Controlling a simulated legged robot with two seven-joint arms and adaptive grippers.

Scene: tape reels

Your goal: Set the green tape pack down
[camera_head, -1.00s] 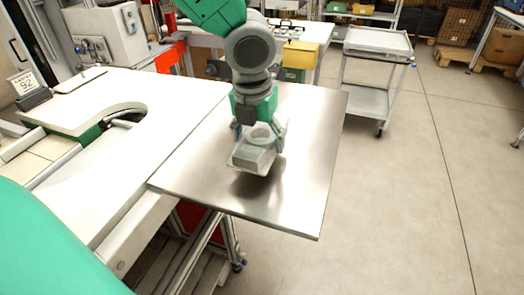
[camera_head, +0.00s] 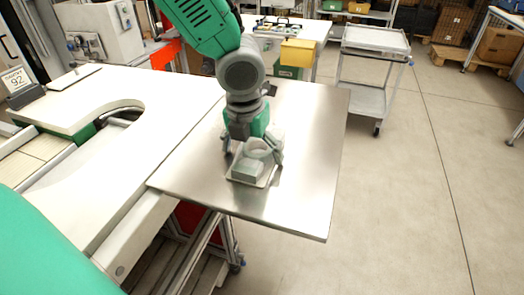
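The tape pack (camera_head: 247,170) looks pale grey rather than green, a blocky piece with a round ring behind it in a clear, shallow tray. It appears to rest on the shiny metal table (camera_head: 300,130), near the middle. My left gripper (camera_head: 253,152) comes down from above over the pack. Its fingers stand spread on either side, and the left finger looks apart from the ring. The far side of the pack is partly hidden by the gripper. My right gripper is not in view.
A white worktop (camera_head: 150,130) with a curved cutout adjoins the metal table on the left. A grey cart (camera_head: 368,95) stands behind to the right, and a yellow box (camera_head: 299,53) is at the back. The metal table's right part is bare.

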